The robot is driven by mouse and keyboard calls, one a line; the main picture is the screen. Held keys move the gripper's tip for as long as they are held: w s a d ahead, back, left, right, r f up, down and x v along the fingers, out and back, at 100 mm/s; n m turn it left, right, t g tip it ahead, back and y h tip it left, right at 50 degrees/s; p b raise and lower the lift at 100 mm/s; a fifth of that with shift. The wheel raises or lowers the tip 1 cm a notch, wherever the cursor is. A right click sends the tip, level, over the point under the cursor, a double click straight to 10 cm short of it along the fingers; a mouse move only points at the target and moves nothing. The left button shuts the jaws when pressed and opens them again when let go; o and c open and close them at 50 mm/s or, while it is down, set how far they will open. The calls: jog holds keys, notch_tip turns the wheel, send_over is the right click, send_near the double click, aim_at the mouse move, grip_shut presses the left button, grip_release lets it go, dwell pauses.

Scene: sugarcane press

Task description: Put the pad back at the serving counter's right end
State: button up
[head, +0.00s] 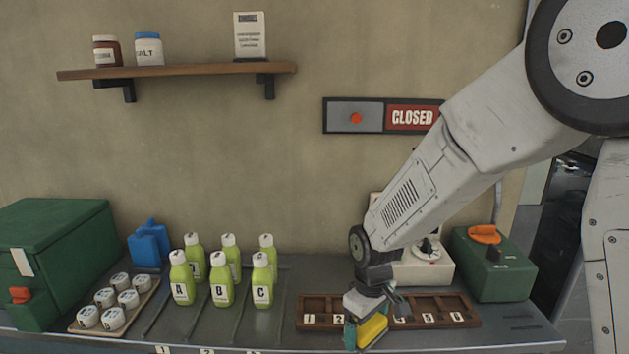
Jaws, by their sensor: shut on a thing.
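My gripper (367,312) points down over the front right part of the counter. It is shut on the pad (373,330), a small block with a yellow face and a green-teal side. The pad is held tilted in front of the wooden tray's middle. I cannot tell whether it touches the counter. The serving counter (520,325) runs along the wall, and its right end shows bare grey surface right of the tray. My gripper and the pad hide part of the tray.
A wooden numbered tray (305,312) lies behind the pad. A green box with an orange knob (495,265) and a white dial device (425,262) stand behind. Several green bottles (222,280), white-capped jars on a board (110,300), a blue item (149,245) and a green cabinet (60,250) stand left.

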jog(key=w, duration=0.1)
jog(key=w+m, duration=0.2)
jog(key=shift+w+d+r, duration=0.2)
jog(key=shift+w+d, duration=0.1)
jog(key=w+d+m, duration=0.1)
jog(key=w+d, duration=0.1)
jog(key=w+d+f+m, duration=0.1)
jog(key=w+d+m, duration=0.1)
jog(key=w+d, duration=0.1)
jog(key=w+d+f+m, duration=0.1)
jog(key=w+d, duration=0.1)
jog(key=d, duration=0.1)
jog(key=shift+w+m, duration=0.35)
jog(key=shift+m, duration=0.75)
jog(key=d, duration=0.2)
jog(key=w+d+f, duration=0.1)
jog(key=d, duration=0.1)
jog(key=w+d+f, duration=0.1)
jog(key=d, duration=0.1)
jog(key=shift+d+f, duration=0.2)
jog(key=shift+d, duration=0.3)
